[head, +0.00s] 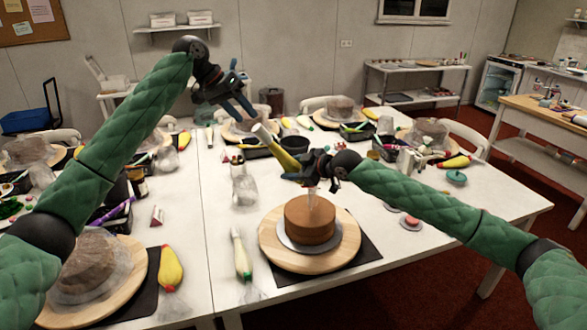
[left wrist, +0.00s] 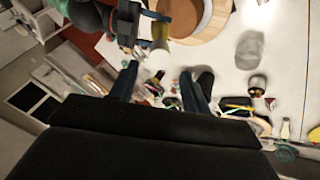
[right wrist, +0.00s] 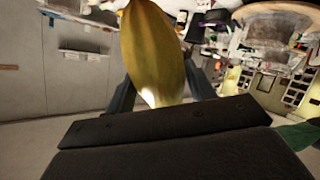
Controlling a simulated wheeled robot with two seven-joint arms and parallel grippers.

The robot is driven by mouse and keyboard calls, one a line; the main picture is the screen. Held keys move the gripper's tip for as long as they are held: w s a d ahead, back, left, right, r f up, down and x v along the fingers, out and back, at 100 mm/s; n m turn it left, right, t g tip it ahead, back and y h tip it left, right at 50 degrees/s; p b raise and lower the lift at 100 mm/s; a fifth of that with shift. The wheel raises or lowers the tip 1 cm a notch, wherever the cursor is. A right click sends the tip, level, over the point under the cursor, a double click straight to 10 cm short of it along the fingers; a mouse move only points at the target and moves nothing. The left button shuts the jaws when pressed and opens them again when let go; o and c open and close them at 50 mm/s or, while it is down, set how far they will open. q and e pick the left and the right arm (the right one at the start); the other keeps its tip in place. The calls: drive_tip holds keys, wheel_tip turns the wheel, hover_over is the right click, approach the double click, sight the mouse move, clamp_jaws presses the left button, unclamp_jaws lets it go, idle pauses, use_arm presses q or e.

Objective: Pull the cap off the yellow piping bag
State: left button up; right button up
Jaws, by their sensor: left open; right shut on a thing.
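The yellow piping bag (head: 285,160) is held tilted above the table by my right gripper (head: 308,170), which is shut on it. The bag fills the upper middle of the right wrist view (right wrist: 152,50). A pale cap (head: 264,135) covers its upper left end in the head view. In the left wrist view the cap (left wrist: 158,60) shows near my left gripper's fingers, with the yellow bag (left wrist: 160,34) behind it. My left gripper (head: 243,102) is open and empty, above and left of the cap, apart from it in the head view.
A brown cake (head: 310,220) stands on a round wooden turntable (head: 340,256) at the front, below the held bag. Another yellow bag (head: 170,268) and a pale green-tipped bag (head: 242,255) lie left of it. Dark trays and wrapped cakes crowd the table's far side.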

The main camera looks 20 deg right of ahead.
sight(256, 128)
use_arm(q)
drive_tip(key=shift+x, duration=3.3)
drive_tip(key=shift+c, duration=0.5)
drive_tip(key=c, duration=0.8)
use_arm(e)
drive_tip(key=shift+o, duration=0.5)
use_arm(q)
drive_tip(key=shift+a+r, duration=0.1)
drive_tip(key=shift+r, duration=0.05)
drive_tip(key=shift+v, duration=2.7)
